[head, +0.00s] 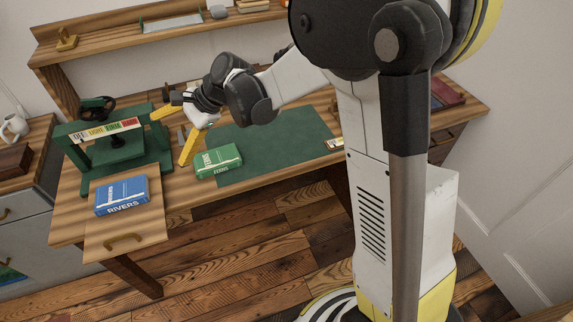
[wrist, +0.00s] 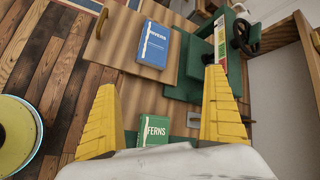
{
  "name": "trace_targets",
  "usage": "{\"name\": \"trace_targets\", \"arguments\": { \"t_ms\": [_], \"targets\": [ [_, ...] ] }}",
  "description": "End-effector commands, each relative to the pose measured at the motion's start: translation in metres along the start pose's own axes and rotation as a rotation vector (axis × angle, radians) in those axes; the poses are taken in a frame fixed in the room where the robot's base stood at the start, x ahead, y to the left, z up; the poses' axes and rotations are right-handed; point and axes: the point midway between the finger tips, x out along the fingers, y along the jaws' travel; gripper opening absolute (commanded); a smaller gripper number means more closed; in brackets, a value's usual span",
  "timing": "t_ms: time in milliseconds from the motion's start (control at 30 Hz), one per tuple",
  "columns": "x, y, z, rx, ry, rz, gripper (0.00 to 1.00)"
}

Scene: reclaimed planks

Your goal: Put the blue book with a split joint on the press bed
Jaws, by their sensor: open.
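The blue book (head: 121,196), marked RIVERS, lies flat on a wooden board (head: 135,234) with a brass handle at the desk's front left; it also shows in the wrist view (wrist: 154,44). No split joint can be made out. A green press (head: 88,132) with a dark hand wheel stands behind the board, a coloured label strip across its front. Its bed is partly hidden by the frame. My gripper (head: 170,136) is open and empty above the desk, right of the press and between it and the green book. In the wrist view my gripper's yellow fingers (wrist: 161,82) are spread, with the blue book beyond them.
A green book (head: 218,161), marked FERNS, lies at the desk's front edge beside a green mat (head: 270,143), which is mostly clear. A shelf (head: 140,34) runs along the back. A side cabinet at left holds a white mug (head: 14,126) and a brown box (head: 14,160).

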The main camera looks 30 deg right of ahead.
Motion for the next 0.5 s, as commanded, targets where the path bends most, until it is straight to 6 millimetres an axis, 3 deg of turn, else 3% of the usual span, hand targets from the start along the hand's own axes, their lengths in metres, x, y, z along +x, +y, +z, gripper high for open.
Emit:
{"name": "trace_targets", "arguments": {
  "t_ms": [33, 200, 400, 500],
  "targets": [
    [-0.026, 0.010, 0.006, -0.086, 0.057, 0.005, 1.00],
    [-0.102, 0.051, 0.014, -0.413, 0.255, 0.062, 1.00],
    [-0.176, 0.121, 0.017, -0.803, 0.464, 0.199, 1.00],
    [-0.204, 0.157, 0.014, -0.983, 0.548, 0.288, 1.00]
  ]
}}
